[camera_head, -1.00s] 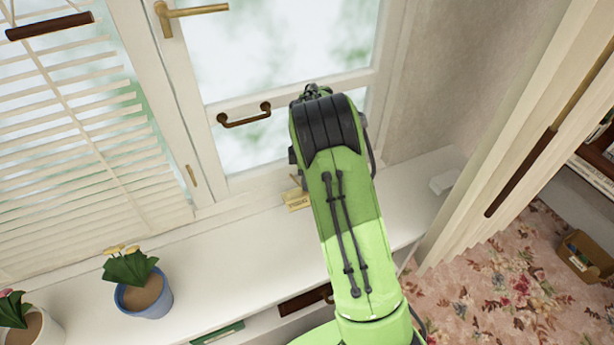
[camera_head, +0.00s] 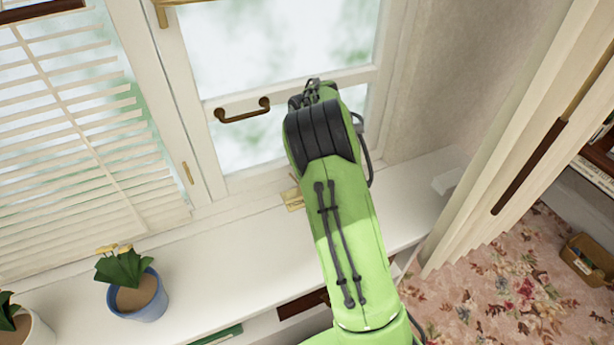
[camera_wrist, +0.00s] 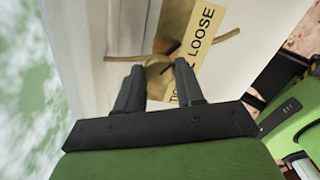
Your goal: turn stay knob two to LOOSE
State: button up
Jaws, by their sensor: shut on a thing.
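The stay knob (camera_wrist: 158,69) is a small round brass-coloured piece between my gripper's fingertips (camera_wrist: 160,66) in the wrist view. My gripper is shut on it, with one dark finger on each side. A dark mark slants up and right from the knob. Beside it is a cream label (camera_wrist: 207,28) reading LOOSE toward the top; the lower word is partly hidden by the right finger. In the head view the label (camera_head: 293,199) shows on the sill beside my arm, which hides the gripper and knob.
The window frame (camera_head: 205,150) with a bronze handle (camera_head: 242,112) rises behind the sill (camera_head: 230,235). A blue flowerpot (camera_head: 140,300) stands to the left, below the blinds (camera_head: 85,140). A pleated cream curtain (camera_head: 500,150) hangs to the right of my arm.

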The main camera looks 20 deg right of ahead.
jog(key=shift+w+n, duration=0.1)
jog(key=shift+n, duration=0.3)
jog(key=o, duration=1)
jog(key=shift+o, duration=0.2)
notch_tip(320, 180, up, 16)
jog(key=p, duration=0.5)
jog(key=shift+f, duration=0.1)
